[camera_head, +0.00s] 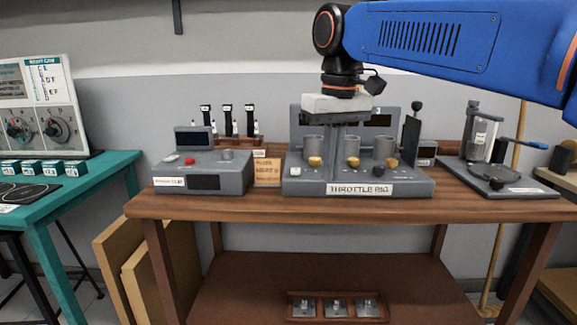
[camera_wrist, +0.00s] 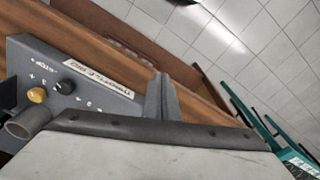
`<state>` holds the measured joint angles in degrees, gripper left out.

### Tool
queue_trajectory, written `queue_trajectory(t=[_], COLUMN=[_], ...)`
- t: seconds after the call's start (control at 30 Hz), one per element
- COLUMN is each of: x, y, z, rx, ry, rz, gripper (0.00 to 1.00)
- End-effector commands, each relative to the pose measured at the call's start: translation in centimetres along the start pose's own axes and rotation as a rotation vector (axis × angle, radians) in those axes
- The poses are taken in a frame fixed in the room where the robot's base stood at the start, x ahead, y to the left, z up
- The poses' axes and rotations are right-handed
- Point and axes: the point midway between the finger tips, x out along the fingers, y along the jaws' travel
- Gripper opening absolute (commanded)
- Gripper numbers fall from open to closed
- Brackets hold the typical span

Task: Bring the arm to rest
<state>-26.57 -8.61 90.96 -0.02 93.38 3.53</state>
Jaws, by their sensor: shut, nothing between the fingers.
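My blue arm (camera_head: 450,45) reaches in from the upper right, with its wrist hanging down over the workbench. My gripper (camera_wrist: 162,80) is shut and empty, its two grey fingers together in the wrist view. In the head view its pale body (camera_head: 337,104) is above the throttle rig, and the slim fingers are hard to pick out against it. The throttle rig (camera_head: 360,189) is a grey unit with several cylinders and yellow knobs; it also shows in the wrist view (camera_wrist: 70,70). My gripper hides part of the rig's back panel.
A grey console (camera_head: 200,172) with a red button stands left of the rig on the wooden workbench (camera_head: 240,207). A press-like device (camera_head: 485,150) with a blue handle stands right. A tray (camera_head: 335,318) holds parts on the lower shelf. A teal table (camera_head: 100,190) stands left.

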Motion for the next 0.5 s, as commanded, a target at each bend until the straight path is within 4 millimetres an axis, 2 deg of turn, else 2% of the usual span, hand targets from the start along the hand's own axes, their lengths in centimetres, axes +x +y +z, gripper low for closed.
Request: queue_trajectory(t=[0.17,0.5], x=[2.4,9.9], y=[3.1,8.4], z=[3.8,13.1], rx=[0.060,0.195], ry=[0.048,0.163], rz=[0.004,0.028], gripper=[0.00,0.00])
